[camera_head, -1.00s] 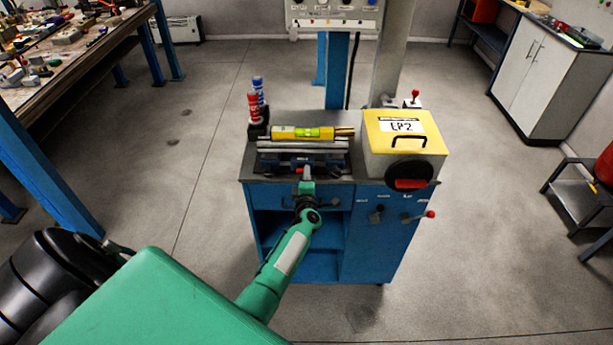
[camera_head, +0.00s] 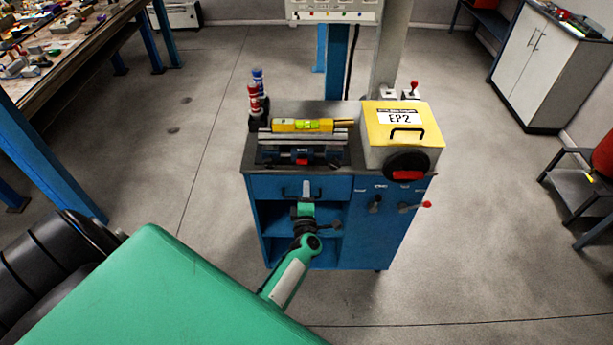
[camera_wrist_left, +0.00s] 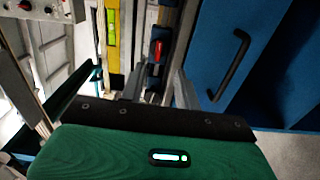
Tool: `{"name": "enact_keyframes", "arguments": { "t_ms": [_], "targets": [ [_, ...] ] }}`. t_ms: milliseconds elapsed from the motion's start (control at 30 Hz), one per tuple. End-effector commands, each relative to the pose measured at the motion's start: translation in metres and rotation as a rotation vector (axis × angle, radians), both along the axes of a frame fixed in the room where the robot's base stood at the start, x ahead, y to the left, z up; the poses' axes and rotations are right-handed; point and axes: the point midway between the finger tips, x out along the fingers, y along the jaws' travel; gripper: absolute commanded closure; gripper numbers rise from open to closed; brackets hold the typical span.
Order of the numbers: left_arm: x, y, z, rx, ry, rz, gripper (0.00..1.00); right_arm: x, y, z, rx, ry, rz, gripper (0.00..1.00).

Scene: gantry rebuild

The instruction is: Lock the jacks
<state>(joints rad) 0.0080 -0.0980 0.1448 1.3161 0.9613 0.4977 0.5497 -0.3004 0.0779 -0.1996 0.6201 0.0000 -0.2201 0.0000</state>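A red lever (camera_head: 302,161) sits at the front of the dark blue clamp unit (camera_head: 275,156) on the bench top; which parts are the jacks I cannot tell for sure. The red lever also shows upright in the left wrist view (camera_wrist_left: 157,50), beyond and between my fingers. My left gripper (camera_head: 306,188) is in front of the blue drawer, a little below the red lever and apart from it. In the left wrist view my left gripper (camera_wrist_left: 157,88) has its two grey fingers spread with nothing between them. My right gripper is not in view.
The blue cabinet (camera_head: 375,240) carries a yellow level (camera_head: 300,125), red and blue bottles (camera_head: 255,97) and a yellow-topped EP2 box (camera_head: 400,122). A red-knobbed lever (camera_head: 425,204) sticks out at the right front. A drawer handle (camera_wrist_left: 232,65) is close beside my fingers.

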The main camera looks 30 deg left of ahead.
Motion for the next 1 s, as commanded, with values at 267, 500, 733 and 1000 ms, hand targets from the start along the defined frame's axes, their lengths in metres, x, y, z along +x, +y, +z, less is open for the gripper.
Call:
{"name": "enact_keyframes", "arguments": {
  "t_ms": [267, 500, 733, 1000],
  "targets": [
    [-0.023, -0.014, 0.000, 0.001, 0.001, 0.000, 0.67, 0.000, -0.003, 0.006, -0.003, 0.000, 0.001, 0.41],
    [-0.024, -0.015, 0.000, 0.001, -0.001, 0.000, 0.67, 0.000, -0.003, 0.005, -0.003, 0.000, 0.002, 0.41],
    [-0.023, -0.015, 0.000, 0.001, 0.000, 0.000, 0.67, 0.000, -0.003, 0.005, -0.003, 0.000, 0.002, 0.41],
    [-0.033, -0.036, -0.050, 0.096, 0.134, -0.104, 0.67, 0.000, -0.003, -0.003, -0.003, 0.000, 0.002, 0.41]
  ]
}}
